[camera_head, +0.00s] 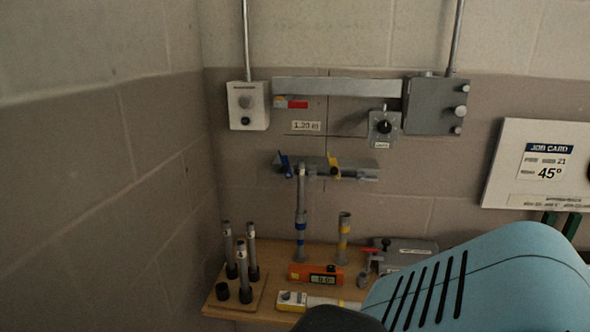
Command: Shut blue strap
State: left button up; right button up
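The blue strap (285,164) is small and sits at the left part of a grey rail (314,170) on the wall. It appears to stick up at a tilt from the rail; whether it is latched is too small to tell. A grey pipe with a blue band (301,210) stands upright just right of the strap, its top reaching the rail. A yellow strap (333,167) sits further right on the same rail, also tilted. Neither gripper's fingers show in the head view.
A wooden bench (262,300) below holds several dark pipes (241,265), a yellow-banded pipe (343,238), an orange level (316,274) and a grey case (405,252). Grey boxes (434,105) and a white switch box (248,106) are on the wall. A job card (548,163) reads 45°.

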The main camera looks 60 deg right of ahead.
aim_at(285, 168)
jog(key=z, duration=1.75)
